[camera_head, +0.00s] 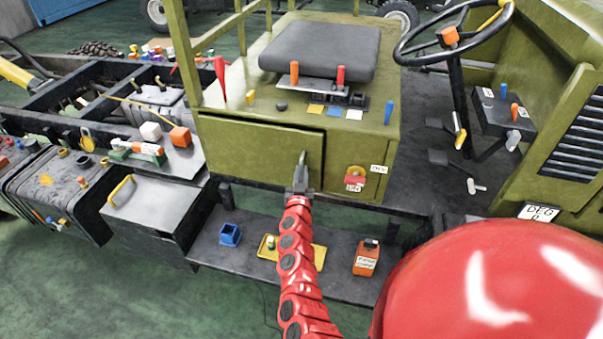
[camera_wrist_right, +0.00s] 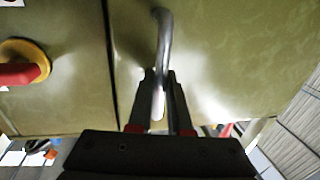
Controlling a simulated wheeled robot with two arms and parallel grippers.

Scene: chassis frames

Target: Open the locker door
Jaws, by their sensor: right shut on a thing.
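The locker door (camera_head: 245,150) is an olive-green panel in the box below the black seat. A dark gap runs along its top and right edges; I cannot tell if it stands slightly ajar. Its metal handle (camera_head: 302,162) stands upright near the right edge. My right gripper (camera_head: 299,184) is at the handle's lower part. In the right wrist view, the two fingers (camera_wrist_right: 160,100) are shut on the handle (camera_wrist_right: 163,40), with the door (camera_wrist_right: 225,60) behind and the seam at left. The lower handle is partly hidden between the fingers. My left gripper is out of view.
A red knob (camera_head: 355,178) sits on the fixed panel right of the door. Below, a step shelf holds a blue box (camera_head: 230,235), a yellow tray (camera_head: 319,257) and an orange canister (camera_head: 366,258). A metal box (camera_head: 150,205) stands at lower left.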

